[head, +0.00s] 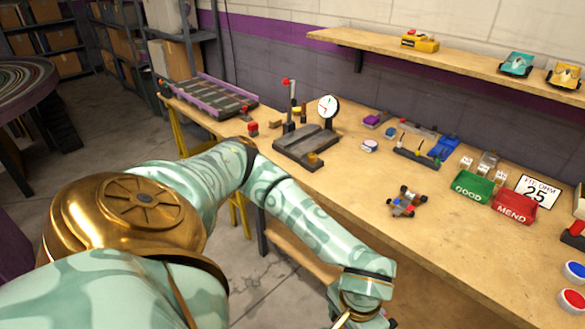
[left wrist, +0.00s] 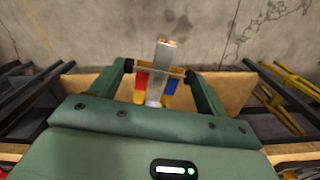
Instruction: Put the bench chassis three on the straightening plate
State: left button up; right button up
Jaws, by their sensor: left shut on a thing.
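In the left wrist view my left gripper (left wrist: 158,74) is shut on a small chassis (left wrist: 161,58), a silver-grey strip with a cross axle and a red and a blue block beside it. I take it for the bench chassis three; no number is legible. It is held out over concrete floor. In the head view my left arm reaches to the bottom edge, where its gripper and the held chassis are out of frame. A dark flat plate with a dial gauge, apparently the straightening plate (head: 300,150), sits on the bench, bare on top. My right gripper is not in view.
Another small wheeled chassis (head: 406,201) lies on the bench (head: 350,192). Green GOOD (head: 473,187) and red MEND (head: 515,207) bins stand right. A purple-edged track (head: 213,97) lies at the far left end. The bench between plate and loose chassis is clear.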

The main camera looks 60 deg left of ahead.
aim_at(306, 139)
jog(key=k+z, duration=0.15)
jog(key=z, duration=1.65)
jog(key=k+j+z, duration=0.4)
jog(key=k+j, duration=0.25)
jog(key=k+j+z, duration=0.45)
jog(key=k+j, duration=0.25)
jog(key=k, duration=0.75)
jog(key=k+u, duration=0.15)
jog(key=k, duration=0.6)
jog(key=k+j, duration=0.2)
jog(key=k, duration=0.5)
jog(key=l+u, duration=0.05)
